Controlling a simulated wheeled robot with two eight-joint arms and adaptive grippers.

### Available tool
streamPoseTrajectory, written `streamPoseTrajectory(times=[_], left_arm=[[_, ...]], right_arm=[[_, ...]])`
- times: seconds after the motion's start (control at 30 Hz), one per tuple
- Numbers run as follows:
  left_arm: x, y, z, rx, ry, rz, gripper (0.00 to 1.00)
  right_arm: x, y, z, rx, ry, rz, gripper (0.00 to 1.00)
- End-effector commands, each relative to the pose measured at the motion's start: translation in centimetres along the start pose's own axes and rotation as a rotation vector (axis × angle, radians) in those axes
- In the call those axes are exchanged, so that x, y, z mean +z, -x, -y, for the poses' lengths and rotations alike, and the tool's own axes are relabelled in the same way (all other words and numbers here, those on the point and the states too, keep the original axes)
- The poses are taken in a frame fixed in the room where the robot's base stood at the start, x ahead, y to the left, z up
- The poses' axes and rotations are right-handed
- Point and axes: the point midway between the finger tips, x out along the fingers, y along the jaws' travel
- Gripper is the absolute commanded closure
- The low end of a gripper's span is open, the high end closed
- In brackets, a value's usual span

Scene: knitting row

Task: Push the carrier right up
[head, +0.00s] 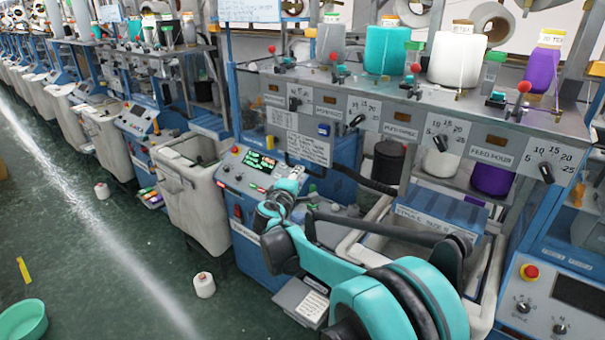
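My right arm comes in from the lower right, teal and dark grey. My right gripper (275,205) is at its far end, in front of the knitting machine's control panel (245,170), with its lit green and red display. The fingers are small and partly hidden by the wrist, so I cannot tell whether they are open or touching the panel. No part stands out clearly as the carrier. The machine bed below the rail is partly hidden by my arm. My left gripper is out of view.
A grey fabric bin (190,190) stands left of the panel. A white yarn cone (204,285) is on the floor, and a green basin (22,320) lies at the lower left. Teal (386,50), white (456,58) and purple (541,70) cones stand on the upper shelf. The green aisle floor is mostly open.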

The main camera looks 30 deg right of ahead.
Motion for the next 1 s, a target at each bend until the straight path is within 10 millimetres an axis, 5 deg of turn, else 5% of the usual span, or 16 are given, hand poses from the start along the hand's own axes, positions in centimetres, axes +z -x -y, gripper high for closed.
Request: streamPoseTrajectory(times=[0.27,0.83,1.0], left_arm=[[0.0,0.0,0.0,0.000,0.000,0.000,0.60],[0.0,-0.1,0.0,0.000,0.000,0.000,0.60],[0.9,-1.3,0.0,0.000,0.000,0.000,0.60]], right_arm=[[-0.1,3.4,0.0,0.000,-0.001,-0.002,0.66],[0.1,3.7,0.1,-0.003,-0.004,0.000,0.66],[1.9,6.0,2.7,-0.089,-0.101,0.005,0.66]])
